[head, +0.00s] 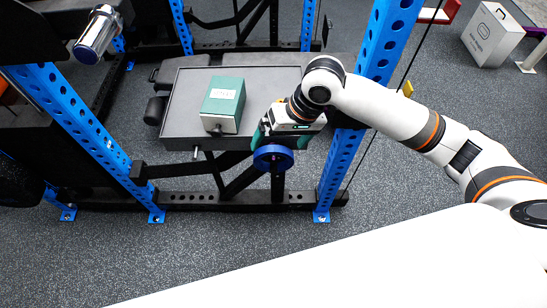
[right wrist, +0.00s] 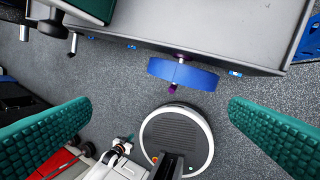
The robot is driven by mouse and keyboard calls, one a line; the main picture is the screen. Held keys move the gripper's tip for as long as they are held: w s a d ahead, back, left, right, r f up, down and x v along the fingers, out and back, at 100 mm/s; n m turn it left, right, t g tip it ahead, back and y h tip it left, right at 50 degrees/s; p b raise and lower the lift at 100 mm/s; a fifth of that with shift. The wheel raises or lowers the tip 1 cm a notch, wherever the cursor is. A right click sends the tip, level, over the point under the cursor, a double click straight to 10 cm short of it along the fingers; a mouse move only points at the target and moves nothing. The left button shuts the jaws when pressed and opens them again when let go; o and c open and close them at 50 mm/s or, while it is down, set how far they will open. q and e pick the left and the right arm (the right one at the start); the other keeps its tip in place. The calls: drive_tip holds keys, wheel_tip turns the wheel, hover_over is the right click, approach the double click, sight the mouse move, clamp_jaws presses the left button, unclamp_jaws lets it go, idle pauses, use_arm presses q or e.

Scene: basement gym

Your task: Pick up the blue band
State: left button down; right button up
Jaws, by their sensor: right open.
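The blue band (head: 273,158) is a ring at the front edge of the grey bench top, near its right end. In the right wrist view the band (right wrist: 183,74) shows edge-on, with a purple peg (right wrist: 173,89) at its middle. My right gripper (head: 279,140) is open above and close to the band. In the right wrist view its teal fingers stand wide apart, with the band ahead between them, beyond the fingertips. I cannot tell whether they touch it. My left gripper is not in view.
A green box (head: 223,104) with a white label stands on the grey bench top (head: 180,120), left of the gripper. Blue rack posts (head: 345,160) rise at both sides. A chrome bar end (head: 97,35) sticks out at upper left.

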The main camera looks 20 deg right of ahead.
sight(280, 147)
drive_tip(key=w+d+r+m, duration=0.2)
drive_tip(key=d+r, duration=0.1)
drive_tip(key=d, duration=0.1)
drive_tip(key=shift+m+g+h, duration=0.3)
drive_tip(key=x, duration=0.6)
drive_tip(key=shift+w+a, duration=0.15)
drive_tip(key=shift+w, duration=0.1)
drive_tip(key=shift+x, duration=2.8)
drive_tip(key=shift+s, duration=0.25)
drive_tip(key=shift+c, duration=0.3)
drive_tip(key=c, duration=0.7)
drive_tip(key=shift+o, duration=0.2)
drive_tip(key=shift+r, duration=0.15)
